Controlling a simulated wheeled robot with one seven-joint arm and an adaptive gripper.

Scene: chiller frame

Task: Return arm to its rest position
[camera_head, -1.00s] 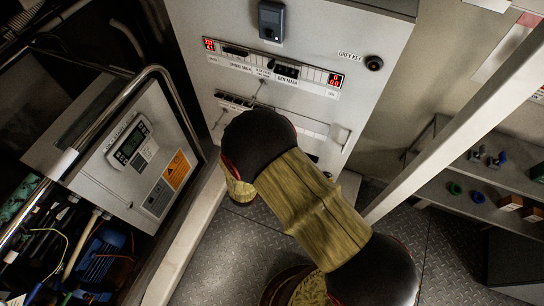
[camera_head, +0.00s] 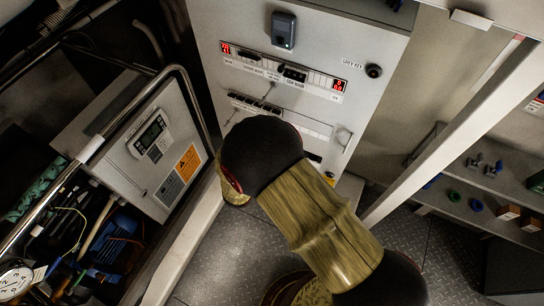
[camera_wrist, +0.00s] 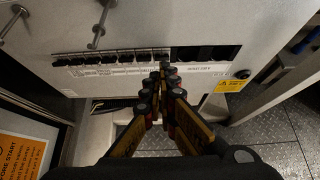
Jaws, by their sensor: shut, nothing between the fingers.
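My arm (camera_head: 315,220) reaches forward over the metal floor toward the grey control cabinet, with a black rounded joint covering part of the cabinet's lower front. My gripper is hidden in the head view. In the wrist view my gripper (camera_wrist: 163,80) is shut, its yellow-and-black fingers together with nothing between them. It points at the lower part of the grey cabinet (camera_wrist: 200,25), below and in front of a row of black switches (camera_wrist: 115,57). The gap between fingertips and cabinet cannot be told.
A control box with a display (camera_head: 152,137) and a bent metal rail (camera_head: 135,105) stand at left. A pale post (camera_head: 450,135) and a shelf (camera_head: 480,190) with small parts stand at right. The patterned floor (camera_head: 220,262) around my arm is clear.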

